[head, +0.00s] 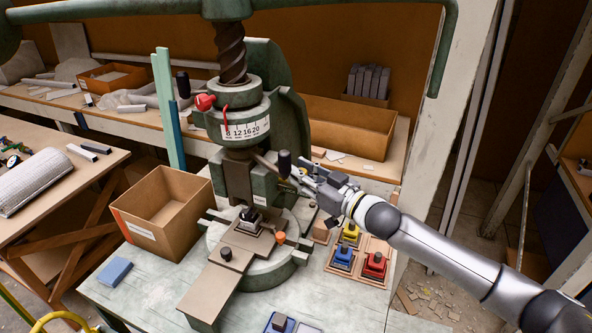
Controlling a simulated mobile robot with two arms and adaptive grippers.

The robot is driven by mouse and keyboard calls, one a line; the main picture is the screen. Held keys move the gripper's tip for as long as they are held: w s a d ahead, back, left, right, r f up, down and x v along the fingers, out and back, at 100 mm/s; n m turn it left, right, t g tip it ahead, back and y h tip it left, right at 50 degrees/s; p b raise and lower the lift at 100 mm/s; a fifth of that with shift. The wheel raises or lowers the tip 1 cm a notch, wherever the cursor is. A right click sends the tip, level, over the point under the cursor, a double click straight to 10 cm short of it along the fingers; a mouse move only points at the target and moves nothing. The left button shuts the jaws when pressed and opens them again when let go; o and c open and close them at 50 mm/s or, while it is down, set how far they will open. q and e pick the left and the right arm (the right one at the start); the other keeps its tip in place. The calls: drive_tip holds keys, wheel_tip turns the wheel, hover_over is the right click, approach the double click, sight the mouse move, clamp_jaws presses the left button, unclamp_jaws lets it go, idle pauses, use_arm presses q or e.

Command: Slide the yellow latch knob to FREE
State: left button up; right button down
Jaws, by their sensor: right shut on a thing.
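The green fly press (262,140) stands on a pale bench, with a numbered scale on its head. My right gripper (291,172) reaches in from the right and is shut on a black upright handle (284,162) at the end of a short bar beside the press ram. The fingertips are small and partly hidden. I cannot make out a yellow latch knob or a FREE mark. A red knob (204,102) is on the left of the press head, and an orange knob (281,238) is by the press bed. My left gripper is not in view.
A tray with yellow (350,232), blue (341,258) and red (374,264) tool pieces lies below my right arm. An open cardboard box (165,207) stands left of the press.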

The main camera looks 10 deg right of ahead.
drive_tip(key=c, duration=1.6)
unclamp_jaws()
drive_tip(key=shift+f, duration=0.1)
drive_tip(key=shift+o, duration=0.5)
drive_tip(key=shift+s+d, duration=0.15)
drive_tip(key=shift+d, duration=0.1)
drive_tip(key=v, duration=1.2)
